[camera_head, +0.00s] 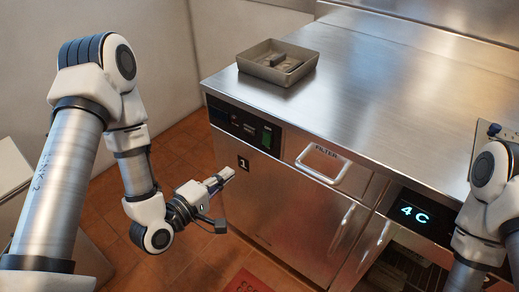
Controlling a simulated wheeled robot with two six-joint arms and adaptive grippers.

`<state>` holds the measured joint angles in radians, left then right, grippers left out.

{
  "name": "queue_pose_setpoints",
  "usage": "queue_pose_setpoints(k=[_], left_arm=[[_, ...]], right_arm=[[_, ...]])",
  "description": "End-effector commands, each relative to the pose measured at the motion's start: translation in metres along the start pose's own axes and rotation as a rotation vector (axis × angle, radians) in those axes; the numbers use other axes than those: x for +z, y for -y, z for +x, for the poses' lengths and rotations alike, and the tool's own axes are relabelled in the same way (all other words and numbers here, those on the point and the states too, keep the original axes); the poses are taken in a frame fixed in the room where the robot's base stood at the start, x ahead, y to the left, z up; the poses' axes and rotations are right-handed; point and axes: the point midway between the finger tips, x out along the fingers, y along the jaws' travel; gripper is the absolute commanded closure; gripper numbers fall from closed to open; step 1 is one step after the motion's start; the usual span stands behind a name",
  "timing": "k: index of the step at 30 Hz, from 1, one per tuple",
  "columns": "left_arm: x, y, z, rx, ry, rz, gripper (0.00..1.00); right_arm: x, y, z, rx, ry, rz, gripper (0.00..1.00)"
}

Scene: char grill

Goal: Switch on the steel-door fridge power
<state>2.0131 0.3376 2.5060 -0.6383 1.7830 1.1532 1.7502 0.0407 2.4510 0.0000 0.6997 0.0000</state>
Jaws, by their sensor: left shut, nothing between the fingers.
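The steel-door fridge (285,205) stands under the left part of the steel counter, with a label "1" at the top left of its door. Its black control panel (222,116) runs along the top edge, with a small dark window at the left. A green switch (267,138) sits at the panel's right end; I cannot tell its position. My left gripper (227,174) is shut and empty, in front of the door's left edge, below and left of the switch, apart from it. My right arm is at the right edge; its gripper is out of view.
A grey tray (258,71) with small blocks stands on the counter (370,85). A "FILTER" drawer handle (323,163) sticks out right of the switch. A lit "4 C" display (415,214) is above a second door at right. Tiled floor (185,150) is clear at left.

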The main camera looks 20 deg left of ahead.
Motion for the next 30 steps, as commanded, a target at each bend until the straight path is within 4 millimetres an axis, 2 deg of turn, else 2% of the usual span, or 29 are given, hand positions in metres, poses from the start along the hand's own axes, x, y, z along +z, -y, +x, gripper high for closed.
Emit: queue_pose_setpoints(k=[5,11,12,13,24,30], left_arm=[[0.000,0.003,0.004,0.001,0.002,0.003,1.00],[0.001,0.008,0.030,0.003,0.003,0.009,1.00],[0.001,0.001,0.038,-0.001,0.005,0.010,1.00],[0.001,0.000,0.045,-0.001,0.004,0.009,1.00],[0.001,0.001,0.122,-0.001,0.002,0.004,1.00],[0.000,0.002,0.139,-0.003,0.000,0.001,1.00]], right_arm=[[-0.001,0.000,0.007,0.000,-0.001,-0.001,1.00],[0.000,0.000,0.042,0.000,-0.001,-0.001,1.00],[0.000,0.000,0.031,0.000,0.001,-0.001,1.00],[0.000,0.000,0.029,0.000,0.000,-0.001,1.00],[-0.001,0.000,0.026,0.000,-0.001,-0.001,1.00],[-0.001,0.000,0.026,0.000,-0.001,-0.001,1.00]])
